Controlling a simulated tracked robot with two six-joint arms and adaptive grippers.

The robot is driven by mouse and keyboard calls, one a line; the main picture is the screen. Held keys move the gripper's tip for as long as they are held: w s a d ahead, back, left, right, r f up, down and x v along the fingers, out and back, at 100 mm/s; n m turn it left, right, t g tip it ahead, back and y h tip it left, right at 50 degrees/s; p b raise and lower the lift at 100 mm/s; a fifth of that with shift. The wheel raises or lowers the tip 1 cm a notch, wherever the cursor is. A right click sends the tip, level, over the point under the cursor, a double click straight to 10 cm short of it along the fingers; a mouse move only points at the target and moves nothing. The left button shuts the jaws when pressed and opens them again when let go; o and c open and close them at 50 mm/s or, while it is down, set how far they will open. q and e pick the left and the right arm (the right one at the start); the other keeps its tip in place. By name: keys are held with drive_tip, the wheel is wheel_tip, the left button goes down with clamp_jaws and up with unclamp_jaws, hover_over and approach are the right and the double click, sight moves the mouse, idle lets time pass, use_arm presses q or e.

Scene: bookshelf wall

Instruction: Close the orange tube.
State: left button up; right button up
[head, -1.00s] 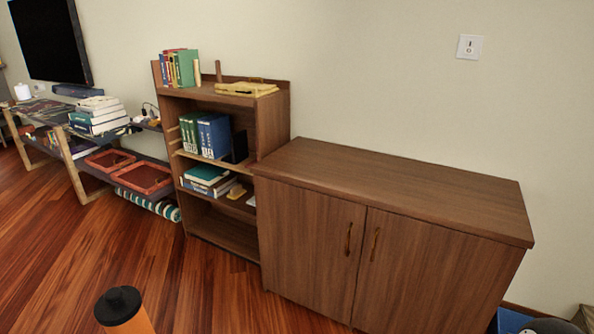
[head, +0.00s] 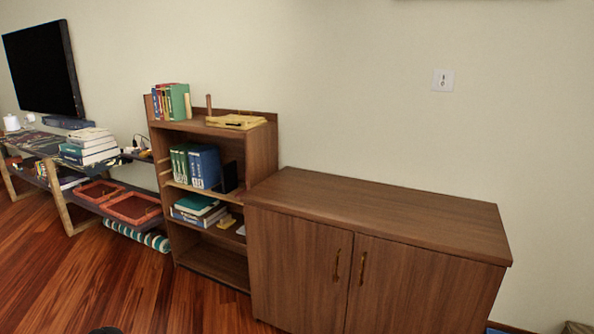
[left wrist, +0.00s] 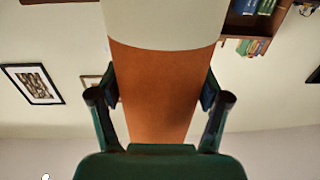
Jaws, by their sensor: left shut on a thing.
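In the left wrist view the orange tube (left wrist: 160,75) stands between the two dark green fingers of my left gripper (left wrist: 160,100), which is shut on it. A wide cream band (left wrist: 160,25) crosses the tube towards the top of that view. In the head view only a sliver of the tube's black cap (head: 105,330) shows at the bottom edge. The tube's body and my left gripper are out of the head view. Whether the cap is fully seated cannot be told. My right gripper is in neither view.
A brown cabinet (head: 375,205) with two shut doors stands ahead. To its left are a bookshelf (head: 262,150) with books and a low bench with red trays (head: 133,208). The wooden floor (head: 110,285) at the left front is clear.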

use_arm(q)
drive_tip(key=shift+w+d+r, duration=0.1)
drive_tip(key=shift+d+r, duration=0.1)
drive_tip(key=shift+d, duration=0.05)
drive_tip(key=w+d+r+h+p, duration=0.1)
drive_tip(key=w+d+r+p, duration=0.25)
drive_tip(key=d, duration=0.35)
drive_tip(key=w+d+r+m+g+p, duration=0.1)
drive_tip(key=w+d+r+p, duration=0.2)
drive_tip(key=d, duration=0.4)
drive_tip(key=w+d+r+h+p, duration=0.1)
drive_tip(key=w+d+r+p, duration=0.2)
drive_tip(key=d, duration=0.4)
drive_tip(key=w+a+n+t+y, duration=0.1)
drive_tip(key=a+n+t+y, duration=0.1)
drive_tip(key=a+n+y, duration=0.3)
drive_tip(key=a+y, duration=0.1)
drive_tip(key=y, duration=0.2)
drive_tip(key=shift+a+y, duration=0.35)
drive_tip(key=shift+y, duration=0.05)
drive_tip(key=shift+w, duration=0.1)
